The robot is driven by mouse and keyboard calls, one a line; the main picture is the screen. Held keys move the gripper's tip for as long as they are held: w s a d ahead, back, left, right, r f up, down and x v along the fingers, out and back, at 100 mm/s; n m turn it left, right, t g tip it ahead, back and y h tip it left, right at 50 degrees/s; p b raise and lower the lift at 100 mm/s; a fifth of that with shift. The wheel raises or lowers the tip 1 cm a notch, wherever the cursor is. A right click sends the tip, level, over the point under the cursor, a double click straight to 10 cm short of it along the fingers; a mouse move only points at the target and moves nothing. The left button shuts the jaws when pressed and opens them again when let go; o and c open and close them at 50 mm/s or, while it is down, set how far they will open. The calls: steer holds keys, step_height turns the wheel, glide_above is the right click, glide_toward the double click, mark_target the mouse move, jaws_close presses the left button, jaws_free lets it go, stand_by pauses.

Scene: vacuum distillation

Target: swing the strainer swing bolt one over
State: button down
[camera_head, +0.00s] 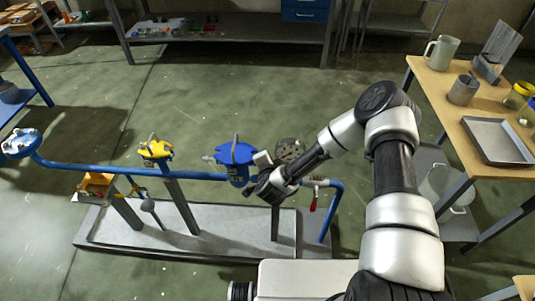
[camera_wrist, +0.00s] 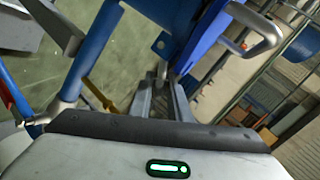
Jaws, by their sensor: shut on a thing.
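The strainer is a blue body with a blue lid (camera_head: 236,153) on the blue pipe run, left of my gripper in the head view. In the wrist view a blue lug with a hole (camera_wrist: 160,44) and a long blue slab (camera_wrist: 203,48) of it rise close ahead of my fingers. My gripper (camera_wrist: 162,92) is shut on a thin grey rod, the swing bolt (camera_wrist: 162,70), beside the blue parts. In the head view my gripper (camera_head: 258,176) is at the strainer's right side, and the fingertips and bolt are hidden there.
A grey perforated disc (camera_head: 290,149) is right of the strainer, partly behind my arm. A red-handled valve (camera_head: 314,197) is on the pipe further right. A yellow-topped fitting (camera_head: 155,149) is left. A pale loop handle (camera_wrist: 262,32) is near my fingers. A wooden table (camera_head: 455,105) stands right.

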steer(key=shift+a+r+n+h+p, duration=0.35)
steer(key=shift+r+n+h+p, duration=0.15)
steer(key=shift+n+h, duration=0.2)
stand_by(0.3)
steer(key=c, duration=1.9)
jaws_free()
